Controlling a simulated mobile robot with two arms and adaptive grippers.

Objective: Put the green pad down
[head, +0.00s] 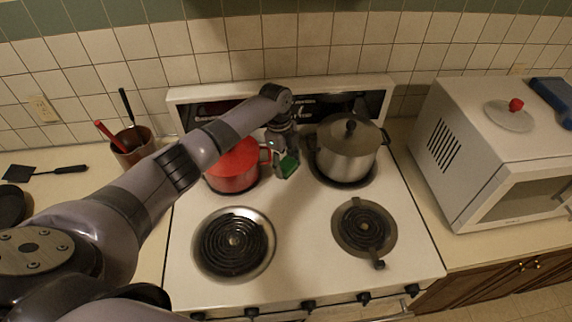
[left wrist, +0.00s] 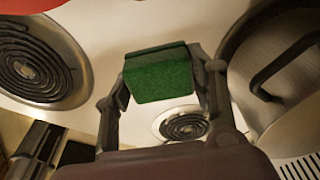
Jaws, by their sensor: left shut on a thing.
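The green pad (left wrist: 160,76) is a small green block, held between the two fingers of my left gripper (left wrist: 162,88) in the left wrist view. In the head view the green pad (head: 288,165) shows under my left gripper (head: 284,152), over the back middle of the white stove (head: 290,215), between the red pot and the steel pot. The gripper is shut on the pad. I cannot tell whether the pad touches the stove top. My right gripper does not show in either view.
A red pot (head: 234,172) stands close on the left, and a lidded steel pot (head: 346,156) on the right. Two bare coil burners (head: 234,243) (head: 364,226) are at the front. A white microwave (head: 470,150) stands on the right counter. The stove's middle strip is clear.

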